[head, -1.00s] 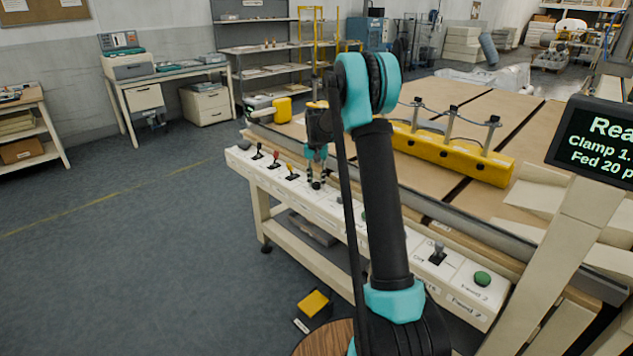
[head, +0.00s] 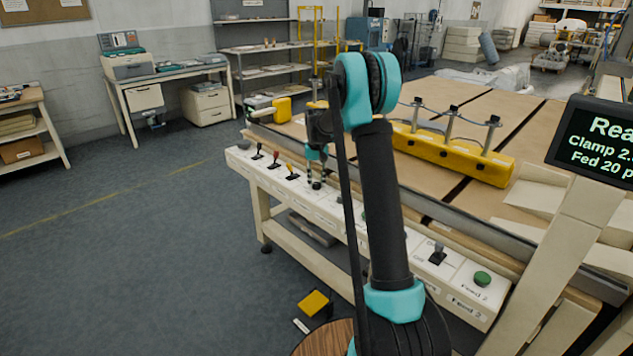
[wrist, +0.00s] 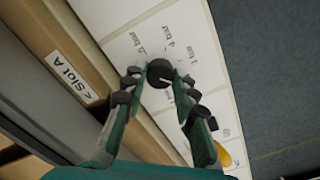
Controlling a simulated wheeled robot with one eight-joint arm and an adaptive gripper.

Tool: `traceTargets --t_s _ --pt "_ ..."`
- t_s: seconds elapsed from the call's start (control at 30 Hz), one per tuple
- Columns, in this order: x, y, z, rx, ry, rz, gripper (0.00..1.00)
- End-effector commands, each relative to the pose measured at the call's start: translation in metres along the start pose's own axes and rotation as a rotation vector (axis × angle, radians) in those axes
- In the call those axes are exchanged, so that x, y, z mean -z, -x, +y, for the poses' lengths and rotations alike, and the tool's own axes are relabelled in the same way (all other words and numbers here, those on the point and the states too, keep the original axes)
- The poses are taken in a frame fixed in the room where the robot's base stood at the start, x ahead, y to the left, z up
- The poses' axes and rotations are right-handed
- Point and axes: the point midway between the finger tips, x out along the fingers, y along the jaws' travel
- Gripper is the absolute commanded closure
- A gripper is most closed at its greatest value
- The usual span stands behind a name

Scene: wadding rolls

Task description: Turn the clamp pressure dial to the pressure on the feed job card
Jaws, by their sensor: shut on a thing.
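The clamp pressure dial (wrist: 159,71) is a small round black knob on the white control strip, with "bar" labels printed around it. A pale pointer line on it points toward the right in the wrist view. My gripper (wrist: 158,80) is shut on the dial, with a dark fingertip on either side. In the head view the gripper (head: 317,176) is over the strip, and the dial (head: 317,186) shows just below the fingertips. The display (head: 601,142) reads "Rea", "Clamp 2." and "Fed 20 p", cut off at the picture edge. I cannot make out a feed job card.
A yellow clamp bar (head: 450,155) lies on the table behind. The floor at left is clear.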

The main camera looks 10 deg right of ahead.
Motion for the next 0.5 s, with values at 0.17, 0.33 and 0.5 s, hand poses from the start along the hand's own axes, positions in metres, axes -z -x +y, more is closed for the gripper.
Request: traceTargets --t_s 0.17,0.33,0.5 --pt "0.0003 0.0002 0.0000 0.000 -0.001 0.001 0.58" --pt "0.0001 0.0001 0.0000 0.000 -0.001 0.000 0.51" --pt "0.0001 0.0007 0.0000 0.000 -0.001 0.000 0.51"
